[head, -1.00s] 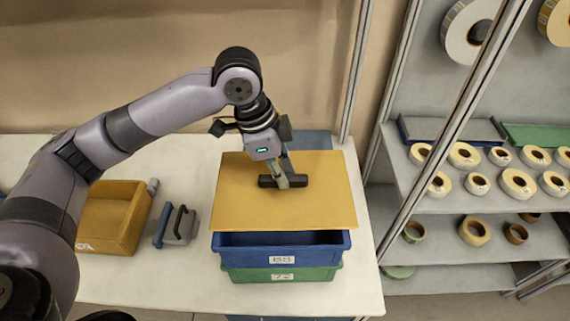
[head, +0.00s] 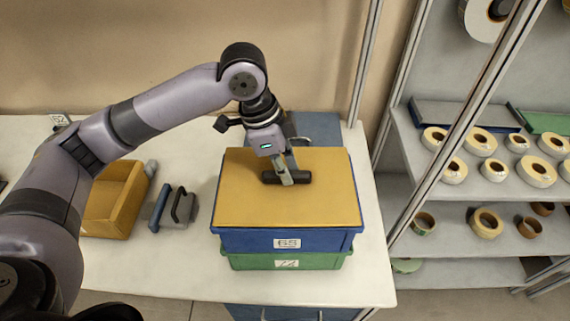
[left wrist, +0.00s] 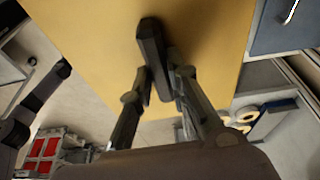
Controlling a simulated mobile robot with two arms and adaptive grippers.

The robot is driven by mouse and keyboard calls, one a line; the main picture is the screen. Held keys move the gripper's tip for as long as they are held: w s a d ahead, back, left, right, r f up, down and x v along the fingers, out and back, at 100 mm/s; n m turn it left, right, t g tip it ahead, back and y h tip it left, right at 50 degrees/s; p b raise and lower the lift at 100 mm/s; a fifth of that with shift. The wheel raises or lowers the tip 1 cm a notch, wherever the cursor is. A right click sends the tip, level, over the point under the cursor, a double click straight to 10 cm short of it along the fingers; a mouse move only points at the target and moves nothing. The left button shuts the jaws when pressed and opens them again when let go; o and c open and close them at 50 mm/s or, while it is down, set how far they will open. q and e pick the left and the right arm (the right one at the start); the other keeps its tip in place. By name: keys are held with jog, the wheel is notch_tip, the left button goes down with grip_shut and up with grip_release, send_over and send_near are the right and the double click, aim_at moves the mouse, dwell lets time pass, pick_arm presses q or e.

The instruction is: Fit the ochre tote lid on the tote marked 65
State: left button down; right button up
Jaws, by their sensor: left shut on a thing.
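The ochre tote lid (head: 245,201) lies over the top of the blue tote (head: 258,239), whose label reads 65. Little of the blue tote's opening shows now. I cannot tell whether the lid is fully seated. The blue tote stands on a green tote (head: 258,261). My left gripper (head: 286,177) is shut on the lid's dark bar handle (head: 300,177). The left wrist view shows the fingers (left wrist: 163,75) at the handle (left wrist: 150,42), with the ochre lid (left wrist: 95,35) behind. My right gripper is not in view.
An open ochre tote (head: 110,205) and a grey tool with a dark handle (head: 176,208) stand left on the white table (head: 200,270). A rack of tape reels (head: 487,222) stands to the right, behind a metal post (head: 455,130). A grey-blue box (head: 318,126) is behind the lid.

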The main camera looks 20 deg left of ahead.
pick_arm(q)
jog(key=shift+f, duration=0.2)
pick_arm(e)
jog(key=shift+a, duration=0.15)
pick_arm(q)
jog(key=c, duration=1.4)
grip_release()
jog(key=shift+c, duration=0.2)
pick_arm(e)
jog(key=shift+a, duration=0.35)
pick_arm(q)
jog(key=shift+r, duration=0.1)
jog(key=v, duration=1.1)
jog(key=shift+a+r, duration=0.15)
jog(key=shift+r, duration=0.2)
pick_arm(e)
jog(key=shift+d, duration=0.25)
